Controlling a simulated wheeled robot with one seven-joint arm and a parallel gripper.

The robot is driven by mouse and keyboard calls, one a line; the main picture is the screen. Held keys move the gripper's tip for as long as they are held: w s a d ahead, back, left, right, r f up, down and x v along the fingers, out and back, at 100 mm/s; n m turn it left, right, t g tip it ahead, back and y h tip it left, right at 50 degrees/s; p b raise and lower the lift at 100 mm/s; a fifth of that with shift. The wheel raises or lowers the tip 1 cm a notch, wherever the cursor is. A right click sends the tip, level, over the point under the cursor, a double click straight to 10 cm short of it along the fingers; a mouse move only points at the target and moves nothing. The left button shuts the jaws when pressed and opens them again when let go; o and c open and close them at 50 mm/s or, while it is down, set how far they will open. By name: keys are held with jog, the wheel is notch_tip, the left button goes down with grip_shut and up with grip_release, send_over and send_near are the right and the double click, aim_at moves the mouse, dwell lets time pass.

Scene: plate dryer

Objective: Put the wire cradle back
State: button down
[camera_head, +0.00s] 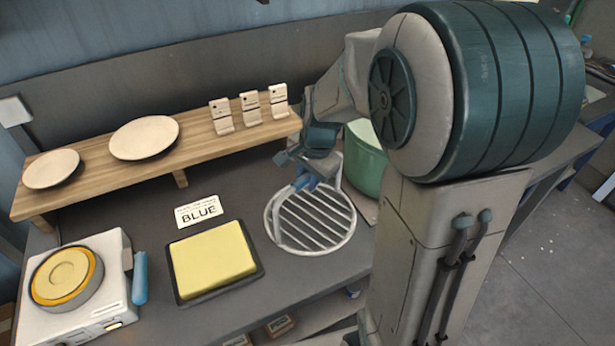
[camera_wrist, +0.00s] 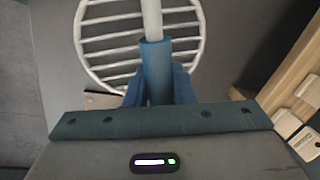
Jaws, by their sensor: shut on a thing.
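The wire cradle (camera_head: 318,222) is a round, pale rack of parallel bars with a blue grip on its handle. It is at the right of the worktop in the head view, and its bars (camera_wrist: 112,42) fill the top of the wrist view. My gripper (camera_head: 306,182) is shut on the cradle's blue grip (camera_wrist: 156,62), with one finger on each side of it. The cradle looks roughly level, at or just above the worktop; I cannot tell whether it touches. My arm hides some of the area behind it.
A green pot (camera_head: 366,165) stands close behind the cradle. A yellow block (camera_head: 212,262) in a black tray, a BLUE card (camera_head: 198,212) and a white appliance (camera_head: 75,290) lie left. A wooden shelf (camera_head: 195,140) holds two plates and three small stands.

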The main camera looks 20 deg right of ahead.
jog(key=c, duration=1.6)
grip_release()
jog(key=shift+f, duration=0.15)
jog(key=shift+c, duration=0.2)
jog(key=o, duration=0.4)
notch_tip(320, 180, up, 11)
jog(key=s+d, duration=0.1)
jog(key=s, duration=0.1)
jog(key=s+f+n+t+h, duration=0.1)
jog(key=s+f+n, duration=0.3)
jog(key=s+n, duration=0.7)
jog(key=s, duration=0.3)
jog(key=shift+s, duration=0.35)
